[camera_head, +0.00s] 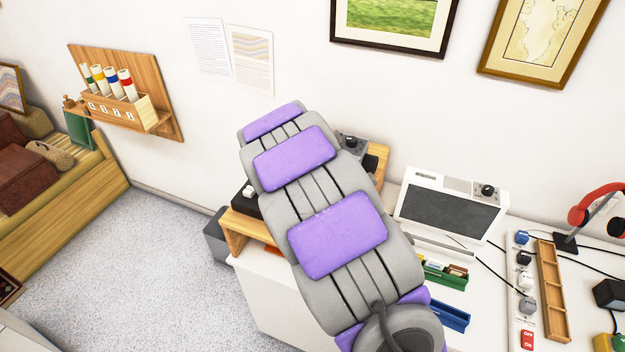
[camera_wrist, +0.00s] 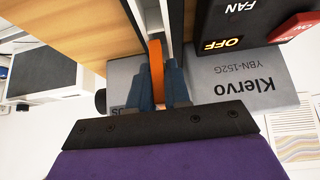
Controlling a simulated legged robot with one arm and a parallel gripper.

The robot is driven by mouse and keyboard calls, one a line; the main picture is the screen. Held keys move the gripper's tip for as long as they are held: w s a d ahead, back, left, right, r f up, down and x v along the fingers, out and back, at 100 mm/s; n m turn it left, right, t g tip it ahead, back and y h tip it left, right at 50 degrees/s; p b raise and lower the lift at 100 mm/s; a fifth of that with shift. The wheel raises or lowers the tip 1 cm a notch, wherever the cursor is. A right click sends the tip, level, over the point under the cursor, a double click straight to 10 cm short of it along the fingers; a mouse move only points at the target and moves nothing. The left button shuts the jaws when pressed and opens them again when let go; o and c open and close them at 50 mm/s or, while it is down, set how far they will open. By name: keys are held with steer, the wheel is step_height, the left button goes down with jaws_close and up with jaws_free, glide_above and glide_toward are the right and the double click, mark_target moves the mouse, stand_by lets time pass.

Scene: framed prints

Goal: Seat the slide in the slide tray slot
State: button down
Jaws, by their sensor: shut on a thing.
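My gripper (camera_wrist: 161,84) shows in the wrist view with its two dark blue fingers close together. It is shut on a thin, upright orange piece (camera_wrist: 157,62), seen edge-on between the fingers. I cannot tell whether this piece is the slide. In the head view my arm hides the gripper; a bit of orange (camera_head: 272,250) shows beside the arm, at the wooden shelf. No slide tray slot can be made out for certain. A green tray (camera_head: 445,281) with small pieces in it stands on the white desk, right of my arm.
In the wrist view a grey Klervo box (camera_wrist: 235,82) and a black FAN switch box (camera_wrist: 243,28) are close to the fingers. The head view shows a wooden shelf unit (camera_head: 238,232), a blue tray (camera_head: 450,316), a white screen device (camera_head: 452,213) and a wooden compartment tray (camera_head: 553,290).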

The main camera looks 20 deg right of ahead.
steer(key=shift+s+a+f, duration=0.2)
steer(key=shift+a+f, duration=0.05)
steer(key=shift+f, duration=0.1)
steer(key=c, duration=1.5)
jaws_free()
steer(key=shift+a, duration=0.15)
steer(key=shift+c, duration=0.2)
steer(key=shift+o, duration=0.8)
steer(key=shift+w+a+f, duration=0.1)
steer(key=shift+w, duration=0.1)
steer(key=shift+o, duration=1.4)
steer(key=shift+w, duration=0.15)
steer(key=shift+d, duration=0.4)
steer(key=shift+r, duration=0.2)
